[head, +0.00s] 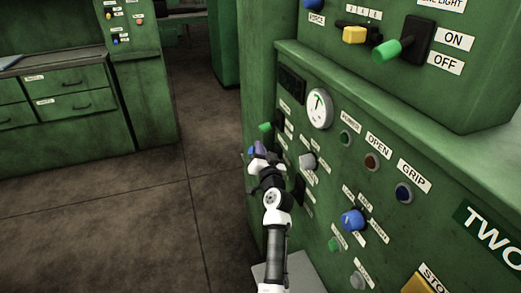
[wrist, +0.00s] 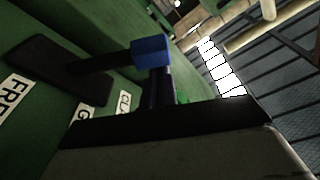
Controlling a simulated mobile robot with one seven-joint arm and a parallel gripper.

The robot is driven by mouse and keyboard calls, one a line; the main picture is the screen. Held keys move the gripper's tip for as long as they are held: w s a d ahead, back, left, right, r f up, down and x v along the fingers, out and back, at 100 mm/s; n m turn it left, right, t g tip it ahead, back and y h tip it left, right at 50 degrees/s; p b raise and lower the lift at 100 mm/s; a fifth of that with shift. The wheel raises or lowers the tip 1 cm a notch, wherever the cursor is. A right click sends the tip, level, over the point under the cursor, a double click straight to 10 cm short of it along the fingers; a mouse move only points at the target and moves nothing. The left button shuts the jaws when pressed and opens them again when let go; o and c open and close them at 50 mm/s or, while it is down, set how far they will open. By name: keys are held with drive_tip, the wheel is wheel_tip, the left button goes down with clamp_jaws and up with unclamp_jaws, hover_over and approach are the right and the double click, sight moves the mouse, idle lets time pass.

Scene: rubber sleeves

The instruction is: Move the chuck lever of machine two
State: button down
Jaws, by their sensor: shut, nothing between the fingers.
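Machine two is the green cabinet (head: 440,170) with the "TWO" plate at right in the head view. My gripper (head: 259,150) is shut and empty at the left edge of its panel. In the wrist view a lever with a blue knob (wrist: 151,51) on a black shaft sticks out from a dark base plate (wrist: 60,69). No label naming the chuck is readable. In the head view my gripper mostly hides this lever.
A green-tipped lever (head: 387,50) marked ON and OFF sticks out above the panel. A gauge (head: 320,108), lamps and a blue knob (head: 352,219) are to the right of my arm. Open floor (head: 130,220) lies left; a drawer cabinet (head: 60,90) stands beyond.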

drive_tip(key=shift+n, duration=0.9)
drive_tip(key=f+b, duration=0.1)
drive_tip(key=b, duration=0.1)
drive_tip(key=a+f+b, duration=0.1)
drive_tip(key=b, duration=0.1)
drive_tip(key=a+f+b, duration=0.1)
drive_tip(key=b, duration=0.1)
drive_tip(key=shift+s+f+b, duration=0.2)
drive_tip(key=shift+s+b, duration=0.1)
drive_tip(key=shift+s, duration=0.05)
drive_tip(key=shift+r, duration=0.1)
